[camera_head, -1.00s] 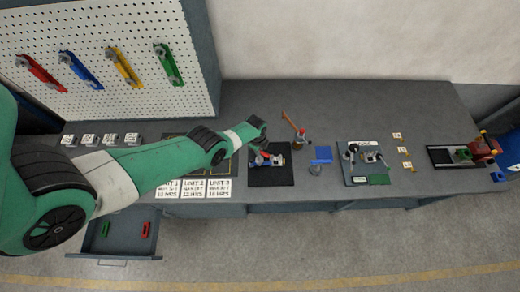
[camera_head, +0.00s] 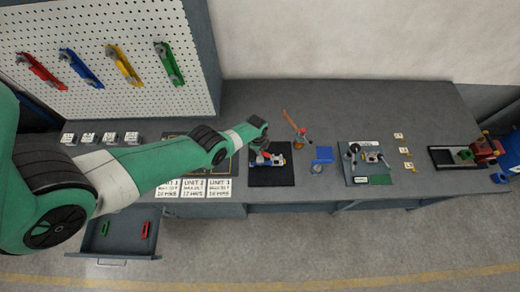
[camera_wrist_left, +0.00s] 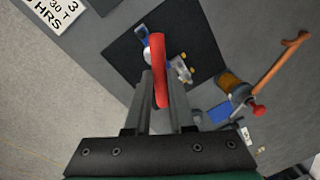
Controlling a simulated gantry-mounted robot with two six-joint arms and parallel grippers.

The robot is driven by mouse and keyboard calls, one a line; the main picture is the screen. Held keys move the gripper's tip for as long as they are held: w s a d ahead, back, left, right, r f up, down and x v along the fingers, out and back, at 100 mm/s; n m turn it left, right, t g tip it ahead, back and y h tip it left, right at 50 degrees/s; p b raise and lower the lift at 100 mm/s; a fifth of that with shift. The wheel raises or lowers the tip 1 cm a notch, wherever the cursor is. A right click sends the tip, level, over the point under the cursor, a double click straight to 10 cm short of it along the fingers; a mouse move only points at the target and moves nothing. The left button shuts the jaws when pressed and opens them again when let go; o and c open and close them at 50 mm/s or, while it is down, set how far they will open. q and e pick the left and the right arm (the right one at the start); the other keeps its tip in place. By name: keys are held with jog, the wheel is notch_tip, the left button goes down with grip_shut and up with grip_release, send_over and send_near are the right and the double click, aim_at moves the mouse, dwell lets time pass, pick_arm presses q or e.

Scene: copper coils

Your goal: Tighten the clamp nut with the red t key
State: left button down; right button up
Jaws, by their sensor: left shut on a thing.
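My left gripper (camera_head: 260,144) is above the black mat (camera_head: 271,179) on the bench. In the left wrist view the left gripper (camera_wrist_left: 160,95) is shut on the red t key (camera_wrist_left: 160,68), with the red bar between its fingers. Beyond the key, the clamp (camera_wrist_left: 181,69) lies on the black mat (camera_wrist_left: 200,35), a small metal part with blue and yellow bits. The clamp (camera_head: 280,160) also shows in the head view, partly under the gripper. I cannot tell whether the key touches the clamp nut. My right gripper is not in view.
An orange-handled hammer (camera_head: 290,120), a copper spool (camera_wrist_left: 229,81) and a blue block (camera_head: 323,153) are right of the mat. A grey fixture board (camera_head: 357,177) stands farther right. Printed cards (camera_head: 194,187) lie left of the mat. An open drawer (camera_head: 121,238) juts out below the bench.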

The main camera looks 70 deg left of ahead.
pick_arm(q)
jog(key=shift+f+b, duration=1.05)
jog(key=shift+f, duration=0.1)
dwell(0.3)
jog(key=m, duration=0.7)
jog(key=shift+s+h, duration=0.1)
jog(key=shift+h, duration=0.3)
jog(key=m, duration=0.3)
jog(key=shift+a+b, duration=0.1)
jog(key=shift+b, duration=0.2)
